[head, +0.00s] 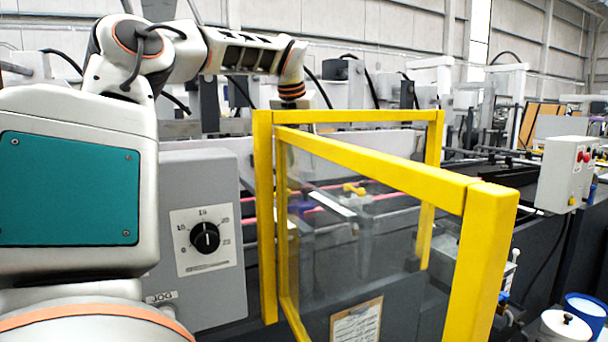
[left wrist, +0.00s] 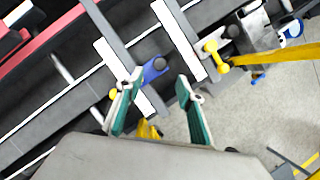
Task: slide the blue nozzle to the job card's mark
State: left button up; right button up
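The blue nozzle (left wrist: 154,70) shows in the left wrist view beside a white marked strip (left wrist: 118,66) on a dark bar. My left gripper (left wrist: 160,78) is open, its teal fingers apart. The nozzle lies between and just beyond the fingertips, nearer the left finger; I cannot tell whether they touch. In the head view the blue nozzle (head: 301,200) shows dimly through the clear guard panel, and the yellow frame hides most of my left gripper. The job card (head: 356,324) hangs low on a clipboard, partly cut off; its writing is unreadable. My right gripper is not in view.
The yellow guard frame (head: 470,192) stands in front of the machine. A grey box with a black dial (head: 205,237) is at its left. A second white strip (left wrist: 180,38) and a yellow knob (left wrist: 222,66) lie to the right of the nozzle.

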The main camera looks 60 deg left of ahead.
pick_arm(q)
jog(key=shift+v, duration=1.8)
